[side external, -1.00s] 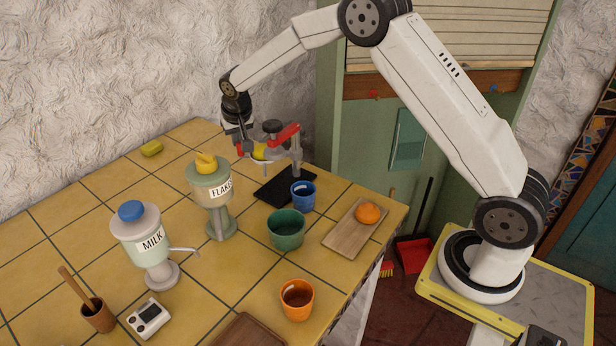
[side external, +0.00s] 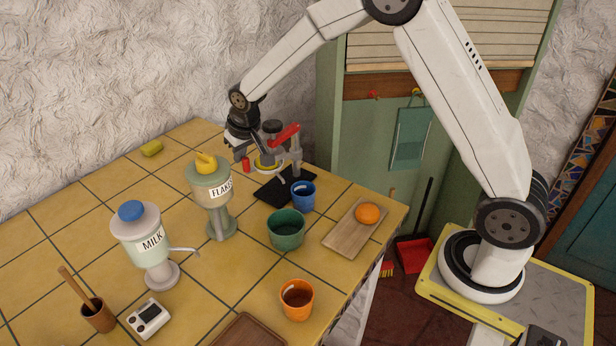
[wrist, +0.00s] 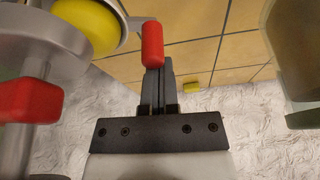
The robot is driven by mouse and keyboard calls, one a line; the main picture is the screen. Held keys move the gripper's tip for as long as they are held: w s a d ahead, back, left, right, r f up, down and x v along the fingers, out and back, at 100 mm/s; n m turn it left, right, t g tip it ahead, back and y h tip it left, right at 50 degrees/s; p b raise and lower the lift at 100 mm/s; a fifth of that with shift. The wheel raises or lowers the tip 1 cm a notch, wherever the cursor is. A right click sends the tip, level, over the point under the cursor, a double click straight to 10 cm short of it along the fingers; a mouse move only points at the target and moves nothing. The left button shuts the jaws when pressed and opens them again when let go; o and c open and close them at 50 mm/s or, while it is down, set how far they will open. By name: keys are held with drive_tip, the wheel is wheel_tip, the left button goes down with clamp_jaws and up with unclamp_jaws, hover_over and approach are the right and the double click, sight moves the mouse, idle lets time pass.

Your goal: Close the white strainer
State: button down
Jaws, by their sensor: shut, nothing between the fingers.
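The white strainer (side external: 270,168) is a pale ring with a red-tipped handle (side external: 246,164). It sits low on the grey press, with yellow showing inside it. In the wrist view the red handle tip (wrist: 152,44) overlaps the ends of my gripper (wrist: 157,68), and the yellow round thing (wrist: 92,25) is at upper left. My gripper (side external: 240,152) is shut and empty, just behind the handle in the side view. I cannot tell whether it touches the handle. The press's red lever (side external: 285,134) is up on the right.
The press stands by a black tray (side external: 272,193). Blue (side external: 303,200) and green (side external: 287,234) cups stand in front. The FLAKES dispenser (side external: 221,224) is at front left. A yellow sponge (side external: 151,148) lies at the back left, with bare tiles around it.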

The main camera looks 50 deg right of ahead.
drive_tip(key=shift+s+a, duration=0.2)
drive_tip(key=shift+s, duration=0.6)
drive_tip(key=shift+s+a, duration=0.25)
drive_tip(key=shift+s, duration=0.6)
drive_tip(key=shift+s+a, duration=0.2)
drive_tip(key=shift+s, duration=0.6)
drive_tip(key=shift+s+f, duration=0.1)
drive_tip(key=shift+s, duration=0.05)
drive_tip(key=shift+a, duration=0.1)
wheel_tip(320, 180, up, 10)
drive_tip(key=w, duration=0.1)
drive_tip(key=shift+f, duration=0.1)
